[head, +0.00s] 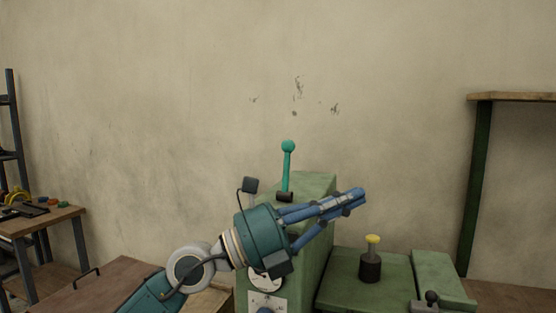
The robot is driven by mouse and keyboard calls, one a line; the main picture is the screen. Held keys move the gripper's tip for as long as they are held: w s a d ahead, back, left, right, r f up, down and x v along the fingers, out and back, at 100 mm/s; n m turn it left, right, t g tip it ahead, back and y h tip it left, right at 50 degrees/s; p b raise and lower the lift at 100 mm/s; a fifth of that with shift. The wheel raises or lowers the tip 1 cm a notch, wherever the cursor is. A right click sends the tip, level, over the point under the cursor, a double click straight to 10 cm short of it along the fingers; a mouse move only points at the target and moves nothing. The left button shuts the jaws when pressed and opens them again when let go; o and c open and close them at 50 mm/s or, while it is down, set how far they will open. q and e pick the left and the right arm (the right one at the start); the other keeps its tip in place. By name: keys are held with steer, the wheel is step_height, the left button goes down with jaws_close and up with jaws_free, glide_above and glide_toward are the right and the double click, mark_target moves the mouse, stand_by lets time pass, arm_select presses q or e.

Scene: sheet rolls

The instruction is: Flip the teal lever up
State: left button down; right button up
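The teal lever (287,170) has a round knob on top and stands nearly upright, pointing up from a dark pivot (285,197) on a green machine housing (316,183). My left gripper (354,200) reaches in from the lower left, in front of the housing. Its blue fingers point up and right, past the lever's base, and come together at the tips with nothing seen between them. The gripper appears below and to the right of the lever's knob, apart from it. My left arm hides part of the housing's front. My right gripper is out of view.
A yellow-topped black knob (371,262) stands on a lower green surface at right, near a small dark ball handle (431,297). A wooden table with tools (50,219) is at far left. A wooden-topped shelf (515,97) is at right. The wall behind is bare.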

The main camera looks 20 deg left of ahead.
arm_select(q)
steer(key=w+a+m+t+y, duration=0.1)
steer(key=w+a+m+y, duration=0.1)
steer(key=w+a+y, duration=0.35)
steer(key=n+t+y, duration=0.3)
steer(key=y, duration=0.6)
glide_toward(287, 169)
steer(key=s+a+r, duration=0.3)
steer(key=s+r, duration=0.2)
steer(key=s, duration=0.1)
steer(key=f+p+x, duration=0.1)
steer(key=p+x, duration=0.4)
steer(key=x, duration=0.9)
steer(key=shift+p, duration=0.35)
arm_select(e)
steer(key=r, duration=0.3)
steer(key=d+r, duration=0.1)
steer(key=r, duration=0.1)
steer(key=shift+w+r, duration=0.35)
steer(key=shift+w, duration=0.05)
arm_select(q)
steer(key=shift+w+a, duration=0.1)
steer(key=shift+r, duration=0.1)
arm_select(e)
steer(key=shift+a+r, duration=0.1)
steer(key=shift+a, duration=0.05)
